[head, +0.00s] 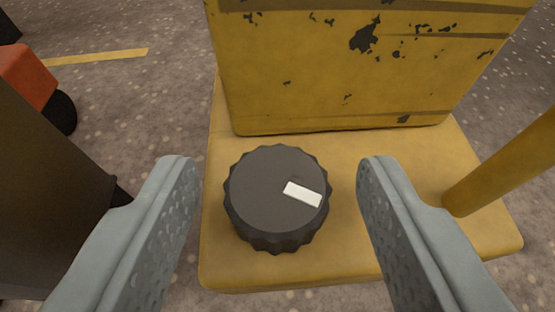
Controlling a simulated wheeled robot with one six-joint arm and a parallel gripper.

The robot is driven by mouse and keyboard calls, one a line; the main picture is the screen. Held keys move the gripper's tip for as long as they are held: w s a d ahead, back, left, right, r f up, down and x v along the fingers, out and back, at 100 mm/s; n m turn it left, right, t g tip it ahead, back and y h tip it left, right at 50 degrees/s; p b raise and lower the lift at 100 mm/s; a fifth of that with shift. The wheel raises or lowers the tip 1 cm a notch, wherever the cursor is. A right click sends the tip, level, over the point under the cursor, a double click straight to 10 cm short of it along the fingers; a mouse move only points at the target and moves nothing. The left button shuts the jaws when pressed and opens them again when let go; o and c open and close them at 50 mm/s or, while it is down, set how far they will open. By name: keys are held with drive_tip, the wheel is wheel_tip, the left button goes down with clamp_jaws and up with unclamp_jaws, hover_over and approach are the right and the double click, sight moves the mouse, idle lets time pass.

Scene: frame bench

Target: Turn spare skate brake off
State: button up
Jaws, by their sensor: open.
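A dark grey round knob (265,205) with a ridged edge sits on a yellow base plate (350,250) in the head view. A white mark (303,194) on its top lies right of the knob's centre, pointing right and slightly towards the bottom of the picture. My gripper (277,165) is open, with one grey finger left of the knob and the other right of it. Gaps show between the knob and both fingers. Whether the fingertips are level with the knob or above it I cannot tell.
A scuffed yellow block (345,70) rises behind the knob. A yellow post (505,170) slants up at the right. A dark brown object (45,200) and an orange object with a black wheel (30,80) stand at the left. A yellow line (98,57) marks the speckled floor.

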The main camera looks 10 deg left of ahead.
drive_tip(key=c, duration=1)
drive_tip(key=shift+a+m+h, duration=0.25)
drive_tip(key=shift+m+h, duration=0.25)
drive_tip(key=shift+h, duration=0.1)
drive_tip(key=shift+a+m+h, duration=0.1)
drive_tip(key=shift+m+h, duration=1.6)
drive_tip(key=shift+h, duration=0.2)
drive_tip(key=o, duration=1)
